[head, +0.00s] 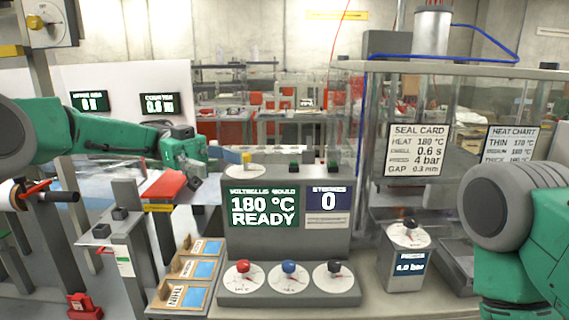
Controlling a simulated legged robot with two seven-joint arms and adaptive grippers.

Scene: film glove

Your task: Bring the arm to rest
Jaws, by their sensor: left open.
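My left arm reaches in from the left, and my left gripper (222,154) is open beside a yellow-topped dial on the upper left of the grey control console (285,298). I cannot tell whether the gripper touches that dial (246,170). Nothing shows held in the gripper. My right arm shows only as a green and grey link at the right edge, and its gripper is out of view.
Red, blue and black knobs (289,267) line the console front. Wooden trays (185,268) stand left of it. A pressure dial (408,235) stands right, before a clear-walled press with a seal card (419,150). A grey post (130,230) stands below my left arm.

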